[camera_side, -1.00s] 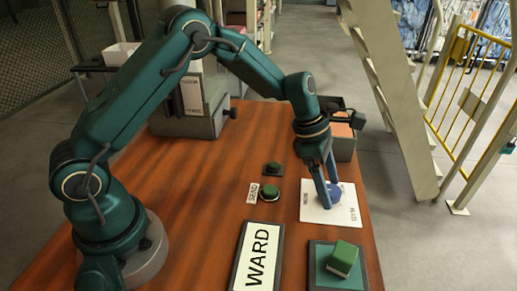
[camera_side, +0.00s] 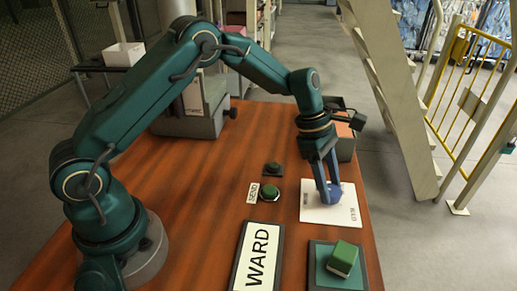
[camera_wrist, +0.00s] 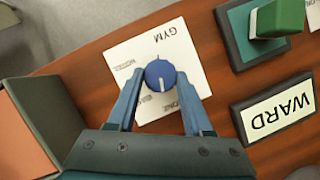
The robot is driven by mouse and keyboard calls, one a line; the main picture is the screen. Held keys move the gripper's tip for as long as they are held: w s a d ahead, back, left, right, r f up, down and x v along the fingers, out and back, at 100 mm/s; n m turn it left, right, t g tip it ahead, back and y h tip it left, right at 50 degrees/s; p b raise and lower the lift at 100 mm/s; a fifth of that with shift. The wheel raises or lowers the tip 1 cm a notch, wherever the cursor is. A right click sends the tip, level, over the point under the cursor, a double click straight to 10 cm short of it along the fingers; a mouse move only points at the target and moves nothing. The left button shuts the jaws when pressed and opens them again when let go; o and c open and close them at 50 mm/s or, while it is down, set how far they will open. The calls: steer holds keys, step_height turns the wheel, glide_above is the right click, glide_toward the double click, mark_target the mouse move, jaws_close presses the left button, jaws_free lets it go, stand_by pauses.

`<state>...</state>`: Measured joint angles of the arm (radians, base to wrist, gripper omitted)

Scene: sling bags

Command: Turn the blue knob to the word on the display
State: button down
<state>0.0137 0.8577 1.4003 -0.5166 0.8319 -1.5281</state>
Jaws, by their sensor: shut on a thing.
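The blue knob (camera_wrist: 160,73) sits on a white plate (camera_wrist: 203,75) with words around it. GYM reads at the plate's top in the wrist view; the other words are small or partly hidden by my fingers. The knob's white mark points down in that view, toward my wrist. My gripper (camera_wrist: 159,80) has one finger on each side of the knob and is shut on it; in the side view my gripper (camera_side: 329,198) reaches down onto the knob. The display (camera_side: 258,258) reads WARD, and it also shows in the wrist view (camera_wrist: 274,108).
A green button (camera_side: 269,192) by a SEND label (camera_side: 253,193) and a smaller dark green one (camera_side: 273,167) stand left of the plate. A green block (camera_side: 342,258) on a dark base lies in front. An open box (camera_side: 345,147) stands behind my gripper.

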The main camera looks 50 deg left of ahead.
steer(key=m, duration=0.1)
steer(key=m+g, duration=0.1)
steer(key=m, duration=0.2)
steer(key=shift+w+g, duration=0.25)
steer(key=shift+g, duration=0.05)
steer(key=shift+w+m+g, duration=0.15)
steer(key=shift+m+g, duration=0.25)
steer(key=shift+m, duration=1.2)
steer(key=shift+s+m+g, duration=0.2)
steer(key=shift+m+g, duration=0.1)
steer(key=shift+c, duration=1.5)
jaws_free()
steer(key=shift+w+n, duration=0.15)
steer(key=shift+n, duration=0.25)
steer(key=shift+n, duration=0.4)
